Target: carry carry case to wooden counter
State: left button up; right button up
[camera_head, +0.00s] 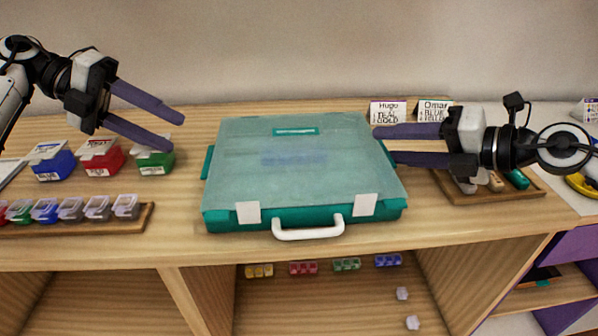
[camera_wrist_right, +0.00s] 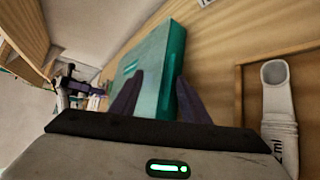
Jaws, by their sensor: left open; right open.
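The carry case (camera_head: 300,170) is a teal box with a translucent lid, white latches and a white front handle (camera_head: 307,231). It lies flat and closed on the wooden counter (camera_head: 170,245). My left gripper (camera_head: 180,130) is open and empty, above and to the left of the case. My right gripper (camera_head: 378,144) is open at the case's right side, its fingertips at the lid's right edge. In the right wrist view the case (camera_wrist_right: 172,70) lies just ahead of the right fingers (camera_wrist_right: 160,95). I cannot tell whether they touch it.
Blue (camera_head: 53,163), red (camera_head: 101,159) and green (camera_head: 154,163) boxes stand left of the case. A tray of small lidded containers (camera_head: 97,209) lies in front of them. Name cards (camera_head: 388,111) stand behind the case. A wooden tray (camera_head: 470,197) lies at right. Shelves below hold small coloured boxes (camera_head: 303,268).

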jog(key=v, duration=1.2)
jog(key=shift+f, duration=0.1)
